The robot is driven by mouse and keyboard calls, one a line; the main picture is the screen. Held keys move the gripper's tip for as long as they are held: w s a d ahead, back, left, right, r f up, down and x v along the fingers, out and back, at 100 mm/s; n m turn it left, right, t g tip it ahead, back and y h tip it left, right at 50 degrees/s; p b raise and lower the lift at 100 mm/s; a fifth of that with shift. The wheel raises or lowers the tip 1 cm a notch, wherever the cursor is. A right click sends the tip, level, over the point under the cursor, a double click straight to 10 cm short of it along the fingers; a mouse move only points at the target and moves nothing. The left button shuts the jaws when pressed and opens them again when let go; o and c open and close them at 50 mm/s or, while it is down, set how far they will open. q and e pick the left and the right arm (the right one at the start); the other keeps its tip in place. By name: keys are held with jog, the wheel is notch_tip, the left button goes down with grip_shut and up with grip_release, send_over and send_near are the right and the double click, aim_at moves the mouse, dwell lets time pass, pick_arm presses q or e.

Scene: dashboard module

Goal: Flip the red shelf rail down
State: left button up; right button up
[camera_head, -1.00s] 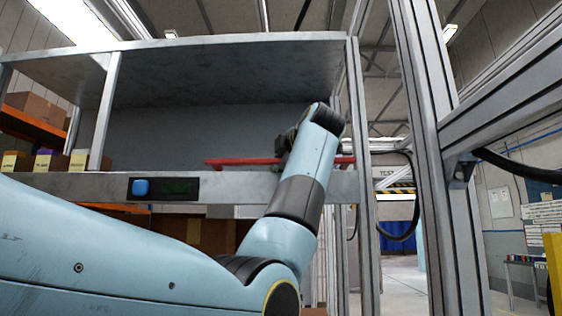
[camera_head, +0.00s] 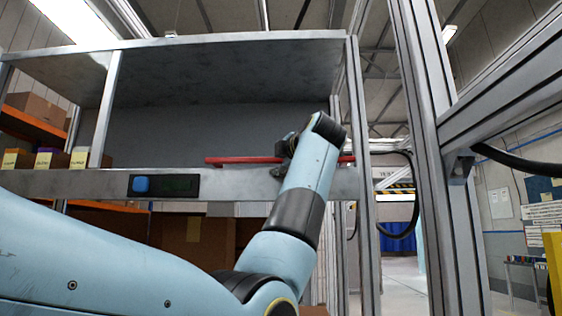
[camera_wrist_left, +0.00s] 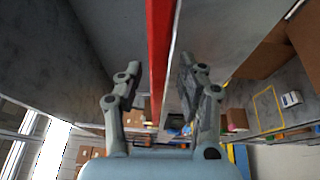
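The red shelf rail (camera_head: 243,160) runs level along the front edge of the metal shelf (camera_head: 90,184). My left arm hides part of it. My left gripper (camera_head: 281,152) is at the rail, mostly hidden behind my own wrist. In the left wrist view the gripper (camera_wrist_left: 160,72) is open, with a finger on each side of the red rail (camera_wrist_left: 158,45). There are gaps between the rail and both fingers, so I see no grip on it. My right gripper is in neither view.
A blue button (camera_head: 141,187) on a black panel sits on the shelf's front beam. Small boxes (camera_head: 45,160) stand at the shelf's left. A metal post (camera_head: 357,180) rises at its right end. The shelf space above the rail is empty.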

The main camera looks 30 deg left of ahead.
pick_arm(q)
jog(key=shift+d, duration=0.1)
jog(key=v, duration=1.2)
